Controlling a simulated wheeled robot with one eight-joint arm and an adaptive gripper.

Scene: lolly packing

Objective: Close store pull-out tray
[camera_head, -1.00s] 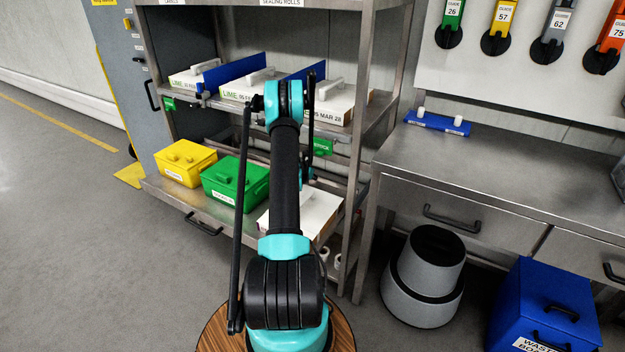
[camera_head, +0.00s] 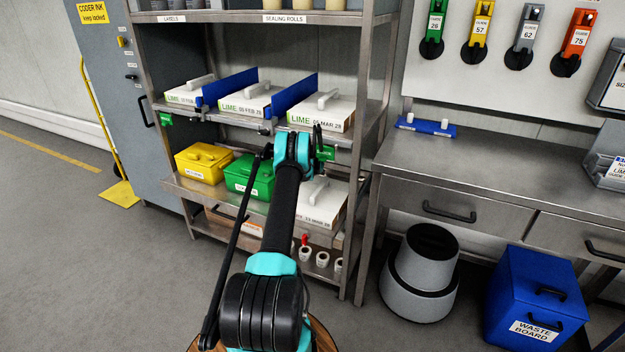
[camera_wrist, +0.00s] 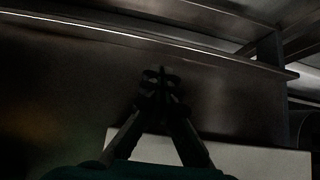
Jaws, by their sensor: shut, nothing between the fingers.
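The store pull-out tray (camera_head: 178,188) is the low metal tray of the shelf unit. It carries a yellow lidded box (camera_head: 203,160), a green lidded box (camera_head: 250,176) and a white box (camera_head: 322,204). Its front edge seems to stand slightly forward of the shelf posts, and my arm hides part of it. My gripper (camera_head: 318,136) is in front of the unit, above the tray's right part. In the wrist view my gripper (camera_wrist: 156,76) is shut and empty before a dark metal surface, with a pale box edge below. Contact cannot be told.
The shelf above holds white LIME boxes (camera_head: 320,113) between blue dividers (camera_head: 294,95). White rolls (camera_head: 322,258) lie below the tray. To the right are a steel bench (camera_head: 500,165), a grey round bin (camera_head: 420,270) and a blue waste board box (camera_head: 538,300).

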